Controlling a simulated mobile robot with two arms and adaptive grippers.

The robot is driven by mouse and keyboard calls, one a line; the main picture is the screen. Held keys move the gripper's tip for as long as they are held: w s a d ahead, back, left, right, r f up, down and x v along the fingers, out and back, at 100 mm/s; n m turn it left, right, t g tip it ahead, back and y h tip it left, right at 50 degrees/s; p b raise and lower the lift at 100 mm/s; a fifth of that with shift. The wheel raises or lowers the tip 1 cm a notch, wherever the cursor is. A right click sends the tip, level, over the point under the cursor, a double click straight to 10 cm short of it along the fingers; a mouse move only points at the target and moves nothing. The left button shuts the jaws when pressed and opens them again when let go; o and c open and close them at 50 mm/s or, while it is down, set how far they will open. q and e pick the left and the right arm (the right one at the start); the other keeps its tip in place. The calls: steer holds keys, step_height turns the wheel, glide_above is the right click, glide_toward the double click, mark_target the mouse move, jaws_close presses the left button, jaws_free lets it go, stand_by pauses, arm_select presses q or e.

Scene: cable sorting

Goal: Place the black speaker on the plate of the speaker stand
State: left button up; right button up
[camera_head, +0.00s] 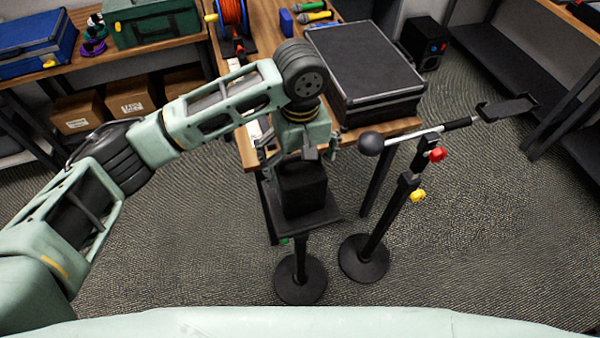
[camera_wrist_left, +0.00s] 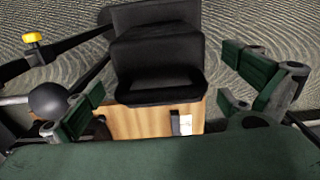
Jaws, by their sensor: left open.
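The black speaker (camera_head: 303,188) sits upright on the square plate (camera_head: 327,217) of the speaker stand (camera_head: 300,278), in the lower middle of the head view. My left gripper (camera_head: 302,155) is just above the speaker's top, and its arm hides part of the back. In the left wrist view the dark speaker (camera_wrist_left: 160,65) lies between the two spread fingers of my left gripper (camera_wrist_left: 166,76). There is a visible gap on both sides, so the fingers do not hold it. My right gripper is not in view.
A microphone stand (camera_head: 375,235) with a round black head is close on the right. A wooden table (camera_head: 388,133) carrying a black case (camera_head: 365,65) is behind. Another black speaker (camera_head: 425,43) is at the back right.

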arm_select(q)
step_height(320, 180, up, 6)
steer(key=shift+d+r+b, duration=0.1)
steer(key=shift+r+b, duration=0.15)
steer(key=shift+b, duration=0.25)
steer(key=shift+r, duration=0.6)
